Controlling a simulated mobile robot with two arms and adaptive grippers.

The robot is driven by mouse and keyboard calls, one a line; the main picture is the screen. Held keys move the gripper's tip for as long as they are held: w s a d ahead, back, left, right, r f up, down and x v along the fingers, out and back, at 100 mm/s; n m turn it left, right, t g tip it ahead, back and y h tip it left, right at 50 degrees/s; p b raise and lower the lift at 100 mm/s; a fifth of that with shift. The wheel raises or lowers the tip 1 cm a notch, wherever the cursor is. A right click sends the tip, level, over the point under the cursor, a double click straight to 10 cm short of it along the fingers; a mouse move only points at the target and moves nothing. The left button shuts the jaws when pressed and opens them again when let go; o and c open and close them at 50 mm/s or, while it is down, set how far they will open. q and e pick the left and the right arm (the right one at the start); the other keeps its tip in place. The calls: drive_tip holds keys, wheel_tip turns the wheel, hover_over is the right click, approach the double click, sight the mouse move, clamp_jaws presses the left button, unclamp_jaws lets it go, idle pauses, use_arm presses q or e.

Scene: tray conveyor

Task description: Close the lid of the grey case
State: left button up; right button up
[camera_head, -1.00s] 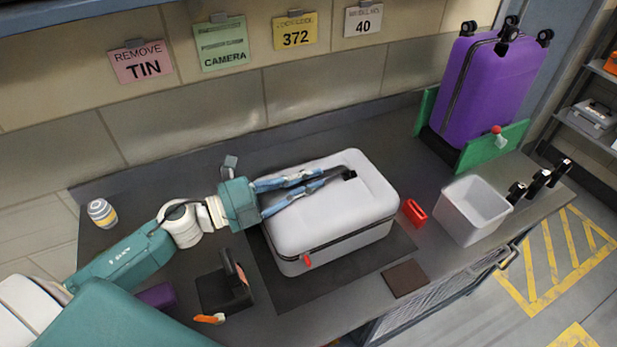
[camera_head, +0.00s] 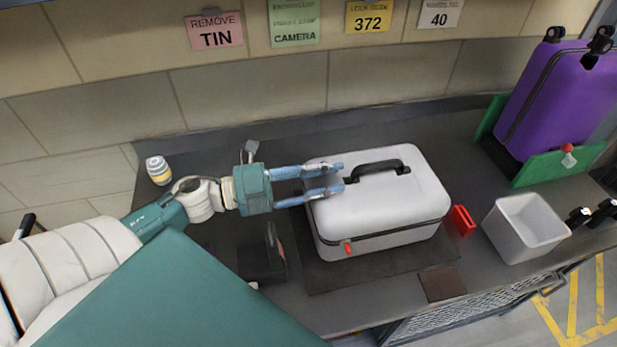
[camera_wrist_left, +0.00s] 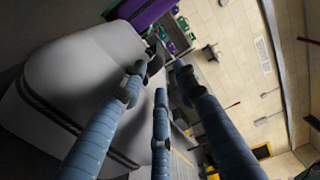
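The grey case (camera_head: 375,238) stands on a dark mat on the bench. Its lid (camera_head: 415,195) lies down over the base, with a dark seam along the front and left sides and a black handle (camera_head: 381,167) on top. A small red tab (camera_head: 348,248) shows at the seam on the front. My left gripper (camera_head: 340,178) reaches in from the left over the lid's left part, its blue fingers apart and empty. I cannot tell whether they touch the lid. The left wrist view shows the fingers spread beside the case (camera_wrist_left: 85,75). My right gripper is not in view.
A red object (camera_head: 462,220) and an open white bin (camera_head: 525,228) stand right of the case. A purple suitcase (camera_head: 560,100) stands in a green holder at the back right. A dark holder (camera_head: 262,255) is left of the case, and a striped jar (camera_head: 159,170) is farther left.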

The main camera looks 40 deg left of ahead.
use_arm(q)
drive_tip(key=shift+v, duration=2.35)
